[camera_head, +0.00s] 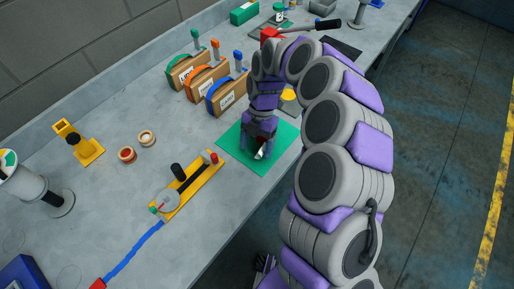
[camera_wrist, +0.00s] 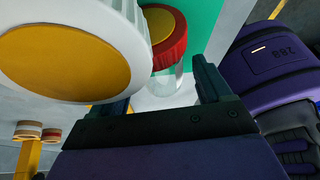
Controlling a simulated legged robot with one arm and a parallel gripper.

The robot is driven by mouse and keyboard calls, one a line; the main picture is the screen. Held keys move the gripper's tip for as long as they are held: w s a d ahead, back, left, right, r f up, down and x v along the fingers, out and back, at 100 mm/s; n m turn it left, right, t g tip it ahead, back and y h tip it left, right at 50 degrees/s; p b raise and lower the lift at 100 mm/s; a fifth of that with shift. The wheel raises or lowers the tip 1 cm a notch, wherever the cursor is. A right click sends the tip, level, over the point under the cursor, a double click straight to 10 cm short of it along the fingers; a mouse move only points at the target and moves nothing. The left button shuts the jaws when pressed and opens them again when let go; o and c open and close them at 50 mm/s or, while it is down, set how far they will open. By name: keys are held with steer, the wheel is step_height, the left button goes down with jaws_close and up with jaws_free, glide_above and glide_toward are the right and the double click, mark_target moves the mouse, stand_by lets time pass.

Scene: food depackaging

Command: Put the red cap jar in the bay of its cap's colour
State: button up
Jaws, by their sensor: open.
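My gripper (camera_head: 259,147) points down over the green mat (camera_head: 283,150). Its two fingers also show in the wrist view (camera_wrist: 164,88), apart, with a gap between them. The jar with the red-rimmed cap (camera_wrist: 172,52) and clear body is ahead of that gap, its cap face yellowish. I cannot tell whether the fingers touch it. In the head view the gripper mostly hides it. Three wooden bays with coloured arches stand behind the mat: green (camera_head: 180,71), orange-red (camera_head: 203,82) and blue (camera_head: 228,94).
A large white-rimmed round thing with an orange-yellow face (camera_wrist: 66,50) fills the wrist view's left; what it is is unclear. A yellow lever fixture (camera_head: 189,188) lies left of the mat. Two small rings (camera_head: 127,155) (camera_head: 147,138) and a yellow stand (camera_head: 84,148) are farther left.

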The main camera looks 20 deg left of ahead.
steer(key=shift+c, duration=0.3)
steer(key=c, duration=1.2)
steer(key=shift+r, duration=0.15)
